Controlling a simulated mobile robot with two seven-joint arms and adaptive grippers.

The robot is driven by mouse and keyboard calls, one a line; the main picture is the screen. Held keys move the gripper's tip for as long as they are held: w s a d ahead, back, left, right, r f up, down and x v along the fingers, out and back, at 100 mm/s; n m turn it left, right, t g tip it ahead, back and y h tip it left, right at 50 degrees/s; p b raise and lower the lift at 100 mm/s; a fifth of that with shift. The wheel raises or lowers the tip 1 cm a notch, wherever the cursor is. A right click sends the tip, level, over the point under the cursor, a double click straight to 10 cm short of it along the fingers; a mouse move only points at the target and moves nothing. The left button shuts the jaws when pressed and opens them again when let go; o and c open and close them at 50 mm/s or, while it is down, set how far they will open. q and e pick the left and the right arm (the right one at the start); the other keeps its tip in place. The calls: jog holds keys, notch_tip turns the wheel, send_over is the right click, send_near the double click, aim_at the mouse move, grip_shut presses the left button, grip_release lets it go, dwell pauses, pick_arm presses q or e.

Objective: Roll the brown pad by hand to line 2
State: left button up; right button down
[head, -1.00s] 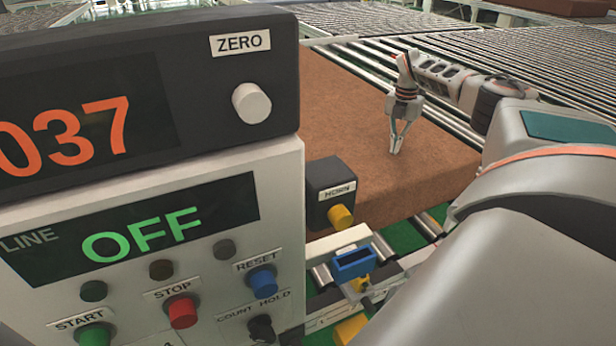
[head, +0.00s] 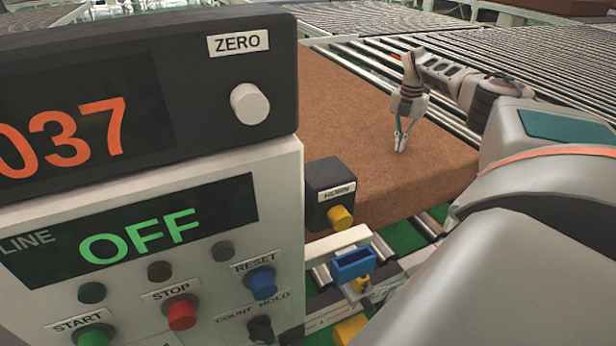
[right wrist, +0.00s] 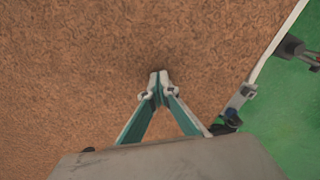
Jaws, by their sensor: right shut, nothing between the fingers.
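The brown pad (head: 350,120) lies flat on the metal rollers, its left part hidden behind the control panel. It fills most of the right wrist view (right wrist: 80,60). My right gripper (head: 400,148) points down at the pad's top near its right side. In the right wrist view its fingertips (right wrist: 158,82) are together with nothing between them, at or very close to the pad's surface; I cannot tell if they touch. My left gripper is not in view.
A control panel (head: 200,165) reading 037 and OFF blocks the left. A black HORN box (head: 330,192) stands beside the pad's near edge, with a blue device (head: 353,264) below. Roller conveyors (head: 480,50) stretch behind. Green floor (right wrist: 285,125) shows past the pad's edge.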

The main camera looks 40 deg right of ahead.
jog(key=shift+r, duration=3.5)
